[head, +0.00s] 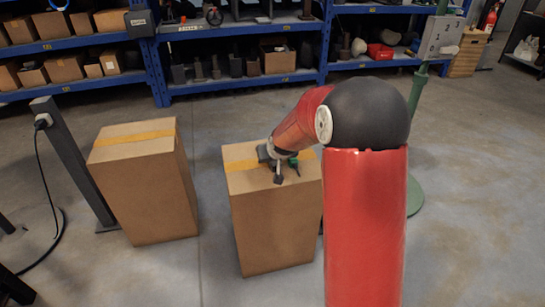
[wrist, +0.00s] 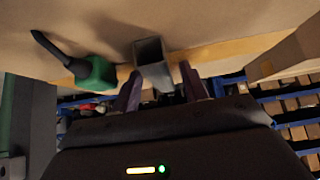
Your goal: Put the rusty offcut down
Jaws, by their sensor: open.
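A short grey square-tube piece, which I take to be the offcut (wrist: 152,62), shows in the wrist view at the tips of my gripper (wrist: 160,92). It looks grey, with no clear rust. The two dark fingers stand apart on either side of it. It is against the top of a cardboard box (head: 272,225), near the yellow tape. In the head view my gripper (head: 279,175) is low over that box top, and the offcut is too small to make out for sure.
Another taped box (head: 150,190) stands to the left with a floor gap between. A grey post (head: 72,160) is further left. Blue shelves (head: 235,85) line the back.

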